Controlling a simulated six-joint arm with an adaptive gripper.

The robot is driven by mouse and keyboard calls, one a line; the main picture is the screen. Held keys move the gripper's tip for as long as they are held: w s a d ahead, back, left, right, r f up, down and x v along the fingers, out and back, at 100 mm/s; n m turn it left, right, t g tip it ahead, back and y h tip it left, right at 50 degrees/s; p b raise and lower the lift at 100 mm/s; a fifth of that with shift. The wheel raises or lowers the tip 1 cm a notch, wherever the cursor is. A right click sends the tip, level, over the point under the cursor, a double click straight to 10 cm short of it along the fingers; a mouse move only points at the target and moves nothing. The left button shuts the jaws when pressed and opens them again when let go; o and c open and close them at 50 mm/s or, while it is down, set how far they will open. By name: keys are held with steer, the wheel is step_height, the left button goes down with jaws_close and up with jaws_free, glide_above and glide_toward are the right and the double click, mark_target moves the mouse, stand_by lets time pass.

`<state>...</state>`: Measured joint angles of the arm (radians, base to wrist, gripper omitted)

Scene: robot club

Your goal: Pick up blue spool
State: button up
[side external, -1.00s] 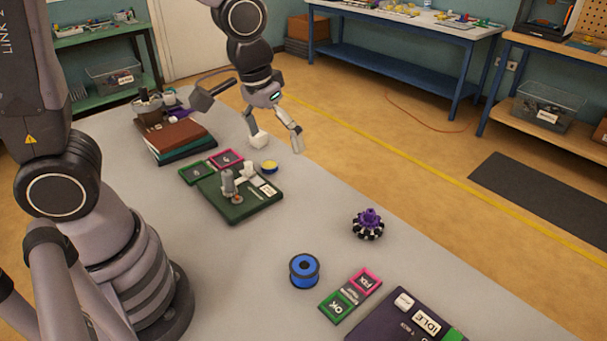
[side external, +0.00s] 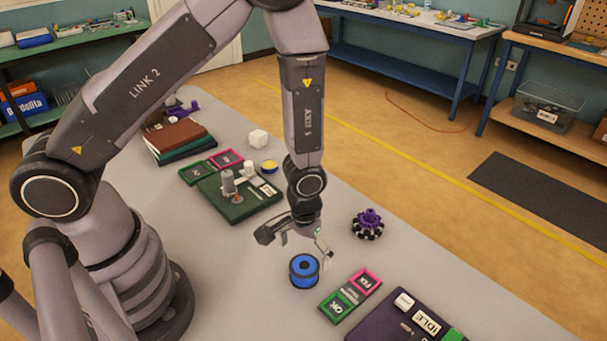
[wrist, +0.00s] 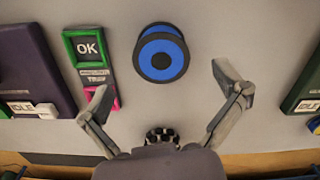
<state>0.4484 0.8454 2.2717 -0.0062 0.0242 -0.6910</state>
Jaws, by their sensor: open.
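The blue spool (side external: 304,271) with dark rims stands on the grey table near its front middle. In the wrist view the blue spool (wrist: 176,54) lies ahead of the fingers, between their lines and apart from both. My gripper (side external: 304,247) is open and empty, above and slightly behind the spool in the side view. In the wrist view the two fingers of my gripper (wrist: 163,82) are spread wide on either side. No contact with the spool shows.
A purple-and-black wheel (side external: 368,224) stands behind right. A green board with grey parts (side external: 238,202) lies left. Bare table surrounds the spool.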

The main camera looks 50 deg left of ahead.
mark_target(304, 266)
steer(key=shift+w+f, duration=0.1)
steer(key=shift+f, duration=2.65)
steer(key=c, duration=1.3)
